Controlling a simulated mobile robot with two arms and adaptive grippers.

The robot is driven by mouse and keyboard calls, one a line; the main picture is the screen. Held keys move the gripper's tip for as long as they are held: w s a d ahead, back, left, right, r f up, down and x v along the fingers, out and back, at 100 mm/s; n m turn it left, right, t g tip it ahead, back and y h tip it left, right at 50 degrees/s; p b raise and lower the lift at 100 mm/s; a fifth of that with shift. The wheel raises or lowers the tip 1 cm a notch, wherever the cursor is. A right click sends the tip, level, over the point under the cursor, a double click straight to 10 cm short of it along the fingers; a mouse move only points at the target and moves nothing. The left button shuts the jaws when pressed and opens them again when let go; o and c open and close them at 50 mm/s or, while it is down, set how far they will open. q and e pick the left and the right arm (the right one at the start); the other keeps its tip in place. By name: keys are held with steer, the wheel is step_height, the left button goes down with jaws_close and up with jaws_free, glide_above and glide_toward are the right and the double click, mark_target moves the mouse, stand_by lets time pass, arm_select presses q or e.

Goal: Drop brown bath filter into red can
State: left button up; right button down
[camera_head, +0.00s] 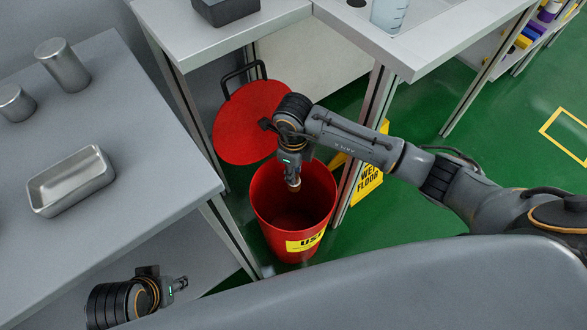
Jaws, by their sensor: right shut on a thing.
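The red can (265,222) stands open on the green floor between the tables, with a yellow label on its front. Its round red lid (245,125) is tilted back behind it. My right gripper (293,183) points down over the can's mouth and is shut on the brown bath filter. Only a small brownish bit of the filter shows at the fingertips, so its shape is hard to make out. My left gripper (181,283) is at the lower left, beside the grey table; its jaws are too small to read.
The grey table (95,120) at left bears a metal tray (72,182) and two metal cylinders (62,66). White tables (420,50) stand behind the can. A yellow wet floor sign (368,178) is right of the can, behind my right arm.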

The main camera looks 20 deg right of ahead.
steer(key=c, duration=1)
jaws_free()
steer(key=shift+c, duration=0.2)
step_height(320, 180, up, 12)
